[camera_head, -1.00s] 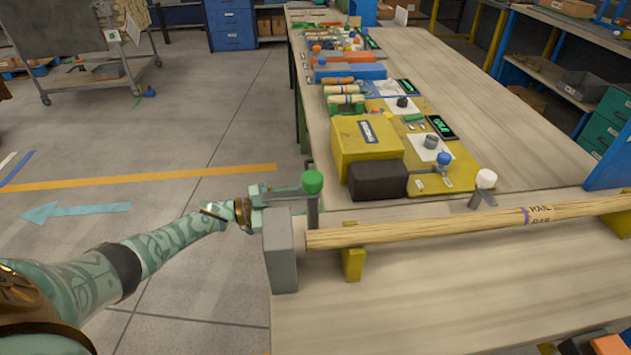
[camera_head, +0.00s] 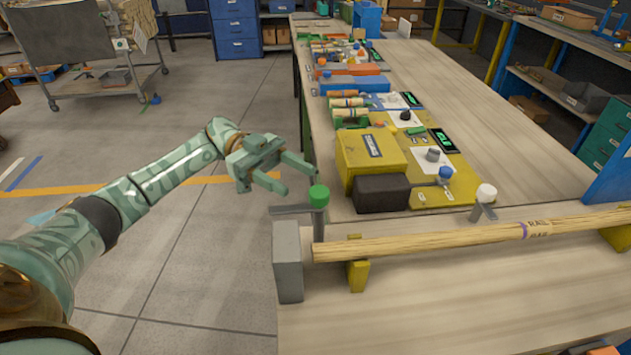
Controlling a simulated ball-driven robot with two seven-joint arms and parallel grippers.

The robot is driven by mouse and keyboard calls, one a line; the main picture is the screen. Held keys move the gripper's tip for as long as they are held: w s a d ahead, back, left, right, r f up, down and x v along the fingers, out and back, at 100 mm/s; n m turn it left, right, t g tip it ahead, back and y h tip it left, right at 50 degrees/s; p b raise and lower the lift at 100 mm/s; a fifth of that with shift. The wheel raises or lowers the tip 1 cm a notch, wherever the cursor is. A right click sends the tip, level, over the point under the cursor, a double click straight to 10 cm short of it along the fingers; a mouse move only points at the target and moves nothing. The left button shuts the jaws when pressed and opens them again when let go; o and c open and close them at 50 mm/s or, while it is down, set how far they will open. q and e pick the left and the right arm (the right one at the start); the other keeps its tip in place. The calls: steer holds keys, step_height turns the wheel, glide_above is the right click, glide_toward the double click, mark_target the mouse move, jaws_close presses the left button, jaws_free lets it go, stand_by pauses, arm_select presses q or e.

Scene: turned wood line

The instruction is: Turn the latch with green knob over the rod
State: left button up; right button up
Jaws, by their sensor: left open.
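The green knob (camera_head: 319,196) sits on top of a grey upright post at the left end of the rod. Its flat grey latch bar (camera_head: 290,209) points left, away from the rod, above a grey block (camera_head: 288,262). The wooden rod (camera_head: 430,238) lies across the table on yellow supports. A second latch with a white knob (camera_head: 486,192) stands behind the rod further right. My left gripper (camera_head: 298,177) is open and empty, above and to the left of the green knob, its fingers pointing right. It appears apart from the knob. My right gripper is out of view.
A yellow box (camera_head: 370,155) and a dark box (camera_head: 382,192) stand behind the rod on a yellow board. The long table (camera_head: 490,130) is clear on its right side. Open floor lies left of the table.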

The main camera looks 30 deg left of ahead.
mark_target(320, 191)
arm_select(q)
steer(key=d, duration=0.4)
steer(key=d+p, duration=0.1)
steer(key=d, duration=0.1)
steer(key=shift+s+d+f, duration=0.1)
steer(key=shift+s+d, duration=0.3)
jaws_close()
